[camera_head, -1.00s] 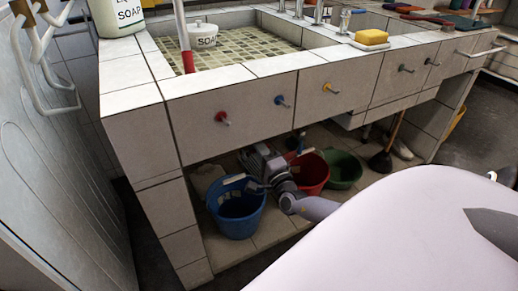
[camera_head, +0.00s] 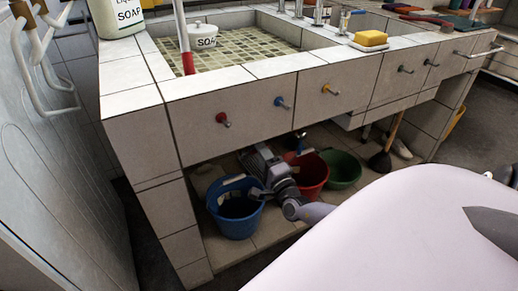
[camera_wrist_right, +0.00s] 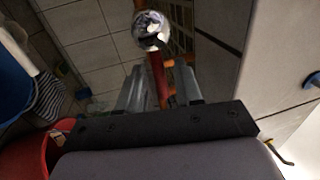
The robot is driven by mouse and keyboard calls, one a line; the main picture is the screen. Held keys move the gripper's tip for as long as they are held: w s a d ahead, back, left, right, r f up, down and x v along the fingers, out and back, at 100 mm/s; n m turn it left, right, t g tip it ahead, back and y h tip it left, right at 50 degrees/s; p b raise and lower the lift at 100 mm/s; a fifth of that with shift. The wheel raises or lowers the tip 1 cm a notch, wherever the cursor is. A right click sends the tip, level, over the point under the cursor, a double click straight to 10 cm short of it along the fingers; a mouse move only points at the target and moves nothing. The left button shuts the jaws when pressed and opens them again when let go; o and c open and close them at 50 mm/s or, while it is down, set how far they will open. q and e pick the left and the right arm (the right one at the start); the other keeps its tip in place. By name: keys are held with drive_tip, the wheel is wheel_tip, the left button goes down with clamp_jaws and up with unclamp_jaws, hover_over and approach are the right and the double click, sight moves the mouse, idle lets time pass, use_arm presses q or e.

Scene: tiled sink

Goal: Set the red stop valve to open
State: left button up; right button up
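In the right wrist view a red lever (camera_wrist_right: 158,78) extends from a round silvery valve body (camera_wrist_right: 151,30) on a copper-coloured pipe under the sink. My right gripper (camera_wrist_right: 160,78) has its two fingers apart, one on each side of the lever. I cannot tell whether they touch it. In the head view my right gripper (camera_head: 262,158) reaches under the counter, above the buckets; its fingertips and the lever are not clear there. A small red knob (camera_head: 222,118) sits on the tiled front. My left gripper is not in view.
A blue bucket (camera_head: 236,208), a red bucket (camera_head: 313,175) and a green bowl (camera_head: 343,168) stand under the sink. The tiled counter front (camera_head: 250,135) overhangs my gripper.

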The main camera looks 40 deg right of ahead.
drive_tip(key=shift+p+v, duration=0.5)
drive_tip(key=shift+v, duration=2.15)
